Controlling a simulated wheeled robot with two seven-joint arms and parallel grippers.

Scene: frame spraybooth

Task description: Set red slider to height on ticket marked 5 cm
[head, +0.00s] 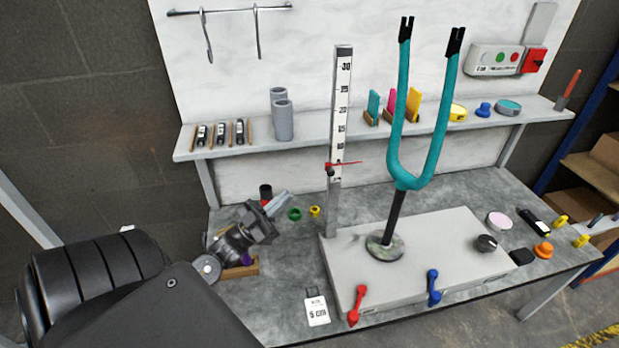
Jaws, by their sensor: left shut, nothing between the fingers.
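The red slider (333,166) is on the upright white scale post (341,110), its thin pointer reaching right. It sits just below the 10 mark; its exact reading is too small to tell. The white ticket (317,311) lies on the bench at the front, left of the grey base block, and reads 5 cm. My left gripper (282,203) is shut and empty, left of the post and lower than the slider, apart from both. My right gripper is out of view.
A teal fork (397,165) stands on the grey base block (443,236), right of the post. Red (356,304) and blue (433,287) levers are at the block's front. Small green (294,214) and yellow (314,211) parts lie between my gripper and the post. A shelf (360,131) runs behind.

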